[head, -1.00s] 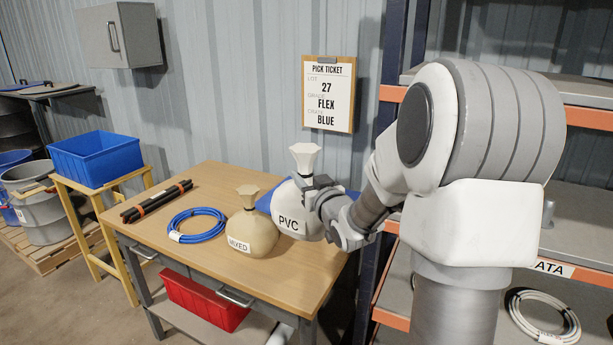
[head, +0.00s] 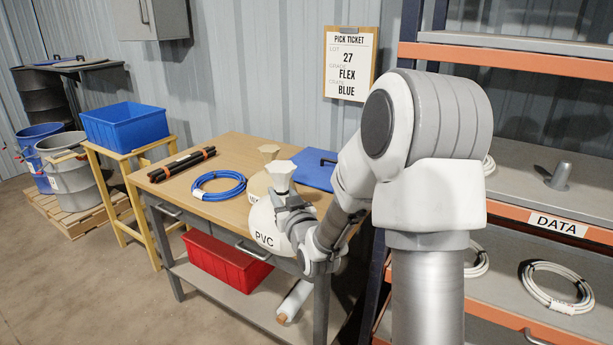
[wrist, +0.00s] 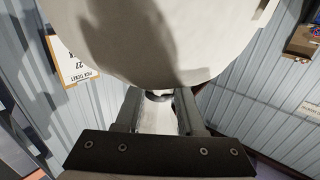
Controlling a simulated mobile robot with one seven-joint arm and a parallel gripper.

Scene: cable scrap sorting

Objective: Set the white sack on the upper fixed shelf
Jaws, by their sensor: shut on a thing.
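The white sack (head: 266,232), labelled PVC, hangs from my gripper (head: 286,200) in front of the workbench. My gripper is shut on its gathered neck, and the flared top (head: 280,176) sticks up above the fingers. In the wrist view the sack's pale underside or side (wrist: 160,40) fills the top of the picture, with the fingers (wrist: 160,115) around the neck. The shelf rack stands at the right; its upper shelf (head: 510,42) has an orange front beam and looks bare where it shows.
The workbench (head: 225,150) holds a blue cable coil (head: 218,185), black bars (head: 182,163), a blue flat object (head: 310,168) and a beige sack partly hidden behind the white one. A DATA-labelled shelf (head: 520,170) holds a grey post (head: 559,176). A white coil (head: 557,288) lies below.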

